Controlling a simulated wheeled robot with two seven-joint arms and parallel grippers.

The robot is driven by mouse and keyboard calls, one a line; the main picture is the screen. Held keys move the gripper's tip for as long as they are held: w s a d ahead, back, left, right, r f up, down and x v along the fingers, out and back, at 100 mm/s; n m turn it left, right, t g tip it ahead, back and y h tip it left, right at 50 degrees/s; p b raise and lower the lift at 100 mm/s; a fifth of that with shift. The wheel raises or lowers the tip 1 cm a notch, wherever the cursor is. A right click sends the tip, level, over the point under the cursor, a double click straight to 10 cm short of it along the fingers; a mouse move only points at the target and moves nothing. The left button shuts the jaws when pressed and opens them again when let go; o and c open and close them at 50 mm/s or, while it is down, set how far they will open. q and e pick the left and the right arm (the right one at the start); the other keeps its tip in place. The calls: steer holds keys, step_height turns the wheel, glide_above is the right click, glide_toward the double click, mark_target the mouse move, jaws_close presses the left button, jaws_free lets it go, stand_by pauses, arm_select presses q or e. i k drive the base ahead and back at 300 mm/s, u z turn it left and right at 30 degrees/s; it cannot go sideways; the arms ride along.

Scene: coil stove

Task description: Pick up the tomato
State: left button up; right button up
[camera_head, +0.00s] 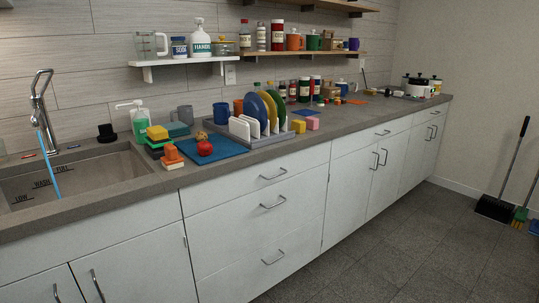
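A round red tomato (205,148) rests on a blue mat (226,145) on the counter, right of the sink. A small brownish-orange round item (201,136) sits just behind it. An orange item (172,153) stands to its left near the counter's front edge. Neither of my grippers shows in the head view.
A dish rack (284,135) with several plates stands just right of the tomato. Sponges (157,133) and a green soap bottle (140,122) stand to the left, beside the sink (80,176). A white shelf (186,62) hangs above. The floor (400,245) before the cabinets is clear.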

mark_target(204, 148)
steer(key=z, duration=1.05)
steer(key=i, duration=1.7)
steer(key=u, duration=0.65)
